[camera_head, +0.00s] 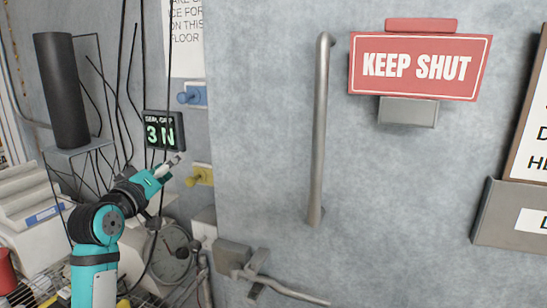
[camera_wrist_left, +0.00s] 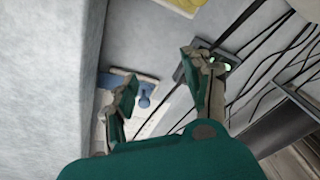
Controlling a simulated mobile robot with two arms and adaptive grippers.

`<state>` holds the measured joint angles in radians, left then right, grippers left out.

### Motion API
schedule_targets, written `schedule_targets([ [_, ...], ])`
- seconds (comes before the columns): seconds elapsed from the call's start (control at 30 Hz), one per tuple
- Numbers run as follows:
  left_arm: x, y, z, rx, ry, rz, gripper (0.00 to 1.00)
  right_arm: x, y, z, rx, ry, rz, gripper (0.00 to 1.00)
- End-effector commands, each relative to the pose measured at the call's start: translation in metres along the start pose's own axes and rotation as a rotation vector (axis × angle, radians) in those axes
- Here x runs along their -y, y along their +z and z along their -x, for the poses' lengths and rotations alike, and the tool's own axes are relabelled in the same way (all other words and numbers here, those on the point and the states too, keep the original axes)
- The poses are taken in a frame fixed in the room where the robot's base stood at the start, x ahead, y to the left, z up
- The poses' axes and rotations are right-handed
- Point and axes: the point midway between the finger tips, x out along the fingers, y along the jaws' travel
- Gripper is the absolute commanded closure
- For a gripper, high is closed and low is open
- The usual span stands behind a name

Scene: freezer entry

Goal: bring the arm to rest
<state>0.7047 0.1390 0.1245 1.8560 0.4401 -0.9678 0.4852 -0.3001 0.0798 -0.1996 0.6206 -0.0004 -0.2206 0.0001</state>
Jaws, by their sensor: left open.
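My left arm comes in from the left in the head view. Its left gripper (camera_head: 176,160) is in front of the wall, just below the small dark display (camera_head: 164,130) with green characters reading "3 N". In the left wrist view the gripper (camera_wrist_left: 160,68) has its two fingers spread apart with nothing between them. The display (camera_wrist_left: 224,66) is partly hidden behind one finger there. The blue knob (camera_wrist_left: 144,99) on its plate shows beside the other finger. My right gripper is in neither view.
A grey door with a long vertical handle (camera_head: 319,130) and a red "KEEP SHUT" sign (camera_head: 419,66) fills the middle and right. A yellow knob (camera_head: 200,175) and blue knob (camera_head: 192,96) are close to my gripper. Black cables (camera_head: 128,70) hang at left. A metal latch (camera_head: 262,272) is low down.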

Motion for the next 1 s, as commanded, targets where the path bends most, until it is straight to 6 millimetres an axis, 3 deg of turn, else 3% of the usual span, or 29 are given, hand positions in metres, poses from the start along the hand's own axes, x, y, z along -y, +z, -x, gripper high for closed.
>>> schedule_targets([
  [0.03,0.021,0.037,0.009,0.064,-0.049,-0.039,0.49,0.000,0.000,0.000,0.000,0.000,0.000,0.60],
  [0.1,0.046,0.083,0.025,0.150,-0.112,-0.102,0.49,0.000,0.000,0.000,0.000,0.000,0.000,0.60],
  [0.27,0.096,0.181,0.079,0.359,-0.239,-0.239,0.49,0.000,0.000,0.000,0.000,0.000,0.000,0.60],
  [0.37,0.121,0.237,0.125,0.499,-0.306,-0.319,0.49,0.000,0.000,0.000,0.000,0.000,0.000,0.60],
  [0.5,0.149,0.305,0.203,0.709,-0.384,-0.423,0.49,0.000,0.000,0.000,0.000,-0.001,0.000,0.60],
  [0.7,0.164,0.358,0.296,0.938,-0.443,-0.517,0.49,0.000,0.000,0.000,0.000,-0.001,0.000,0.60],
  [1.0,0.165,0.390,0.391,1.164,-0.480,-0.586,0.49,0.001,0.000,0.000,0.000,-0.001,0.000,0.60],
])
